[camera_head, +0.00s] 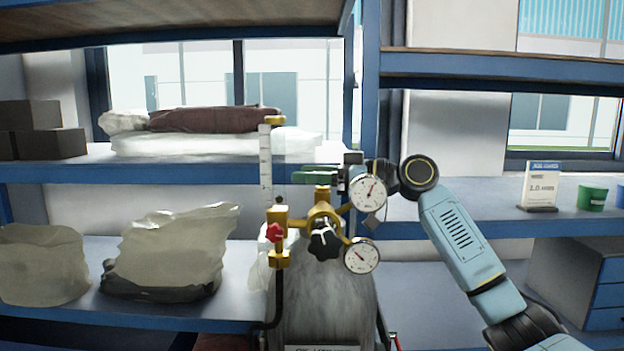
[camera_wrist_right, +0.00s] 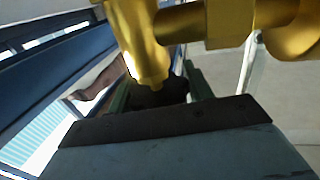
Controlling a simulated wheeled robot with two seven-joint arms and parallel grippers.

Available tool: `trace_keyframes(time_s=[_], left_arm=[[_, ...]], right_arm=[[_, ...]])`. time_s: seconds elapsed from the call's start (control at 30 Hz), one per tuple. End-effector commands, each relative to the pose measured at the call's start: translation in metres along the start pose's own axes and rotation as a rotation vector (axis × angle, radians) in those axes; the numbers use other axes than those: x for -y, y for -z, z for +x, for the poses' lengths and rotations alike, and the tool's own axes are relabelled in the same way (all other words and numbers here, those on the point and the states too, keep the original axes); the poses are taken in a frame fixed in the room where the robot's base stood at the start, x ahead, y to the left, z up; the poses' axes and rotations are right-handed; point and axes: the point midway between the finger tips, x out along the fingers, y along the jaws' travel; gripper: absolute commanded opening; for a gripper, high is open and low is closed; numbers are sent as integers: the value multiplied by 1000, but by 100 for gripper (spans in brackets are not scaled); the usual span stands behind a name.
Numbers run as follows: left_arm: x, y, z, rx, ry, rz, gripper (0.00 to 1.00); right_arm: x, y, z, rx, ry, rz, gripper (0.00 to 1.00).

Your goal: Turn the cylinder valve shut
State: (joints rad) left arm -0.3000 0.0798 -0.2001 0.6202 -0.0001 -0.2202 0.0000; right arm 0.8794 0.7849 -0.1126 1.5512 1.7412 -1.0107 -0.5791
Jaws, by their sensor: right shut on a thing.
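The grey gas cylinder (camera_head: 325,305) stands upright in front of the shelves. It carries a brass valve and regulator (camera_head: 322,212) with two round gauges, a black star knob (camera_head: 323,242) and a red knob (camera_head: 273,233). My right gripper (camera_head: 310,175) reaches in from the right, behind the upper gauge (camera_head: 369,192), with its green fingers at the top of the brass fitting. In the right wrist view, the fingers are shut on a dark valve knob (camera_wrist_right: 160,93) beneath the brass body (camera_wrist_right: 138,40). Much of the knob is hidden. My left gripper is out of view.
A clear flowmeter tube (camera_head: 265,165) rises left of the regulator. Wrapped bundles lie on the left shelves (camera_head: 60,172). A small sign (camera_head: 541,185) and green cups (camera_head: 592,197) stand on the right shelf. A drawer unit (camera_head: 580,280) is below.

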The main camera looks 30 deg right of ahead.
Motion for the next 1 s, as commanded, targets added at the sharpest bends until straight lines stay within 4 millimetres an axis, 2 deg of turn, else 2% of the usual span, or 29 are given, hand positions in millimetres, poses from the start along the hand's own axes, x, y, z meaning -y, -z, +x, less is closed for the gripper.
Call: trace_keyframes(time_s=[0.07, 0.3, 0.77, 0.8, 0.93, 1.0], left_arm=[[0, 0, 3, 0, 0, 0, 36], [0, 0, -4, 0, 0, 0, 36], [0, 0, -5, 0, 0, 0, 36], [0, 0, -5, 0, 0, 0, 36], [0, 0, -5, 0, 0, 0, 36], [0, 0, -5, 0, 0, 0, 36]], right_arm=[[0, -3, 0, 3, -66, -5, 28], [-4, 0, -1, 2, -221, -2, 28], [-5, 0, -1, -5, -262, -1, 28], [-5, 0, -1, -5, -262, -2, 55], [-5, 0, -1, -5, -262, -2, 72], [-5, 0, -1, -5, -262, -2, 72]])
